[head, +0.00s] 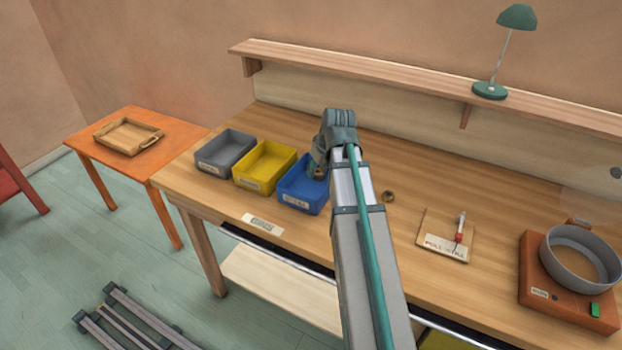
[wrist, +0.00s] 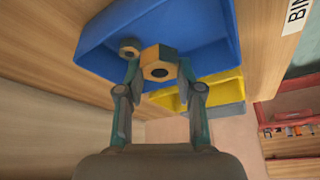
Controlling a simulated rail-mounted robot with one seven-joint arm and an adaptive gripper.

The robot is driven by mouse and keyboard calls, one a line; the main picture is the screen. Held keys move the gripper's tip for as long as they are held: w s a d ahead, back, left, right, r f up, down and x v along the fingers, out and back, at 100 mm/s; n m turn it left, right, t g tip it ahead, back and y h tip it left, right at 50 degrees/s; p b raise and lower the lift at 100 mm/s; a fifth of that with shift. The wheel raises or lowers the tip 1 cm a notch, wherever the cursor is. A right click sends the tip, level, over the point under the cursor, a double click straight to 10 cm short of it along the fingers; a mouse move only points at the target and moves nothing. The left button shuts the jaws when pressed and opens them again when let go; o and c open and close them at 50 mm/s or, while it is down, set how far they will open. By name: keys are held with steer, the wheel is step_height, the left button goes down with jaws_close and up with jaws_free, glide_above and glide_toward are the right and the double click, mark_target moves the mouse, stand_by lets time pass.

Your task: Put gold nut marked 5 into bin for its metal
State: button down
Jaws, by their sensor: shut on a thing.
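My gripper (wrist: 159,68) is shut on a gold hex nut (wrist: 157,54) with a dark hole. No number on it is legible. In the head view the nut (head: 317,175) shows small and partly hidden by my gripper, over the blue bin (head: 303,205). The blue bin (wrist: 215,30) fills the upper part of the wrist view behind the held nut. A smaller-looking nut (wrist: 129,48) shows against the blue bin's inside, beside the held one. The yellow bin (head: 264,168) and grey bin (head: 226,153) stand to the left. The bins' labels are too small to read.
Another brownish nut (head: 388,196) lies on the workbench (head: 400,165) right of my arm. A shelf (head: 400,85) with a green lamp runs behind.

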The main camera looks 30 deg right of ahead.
mark_target(319, 172)
steer(key=w+f, duration=0.2)
steer(key=w+f+p, duration=0.1)
steer(key=w+f, duration=0.1)
steer(key=f, duration=0.1)
steer(key=shift+a, duration=0.1)
steer(key=shift+f+p, duration=0.4)
steer(key=shift+f, duration=1.15)
steer(key=shift+f, duration=0.15)
steer(key=c, duration=1)
jaws_free()
steer(key=shift+r, duration=0.25)
steer(key=b+v, duration=0.2)
steer(key=v, duration=0.9)
steer(key=shift+s+r, duration=0.15)
steer(key=shift+r, duration=0.25)
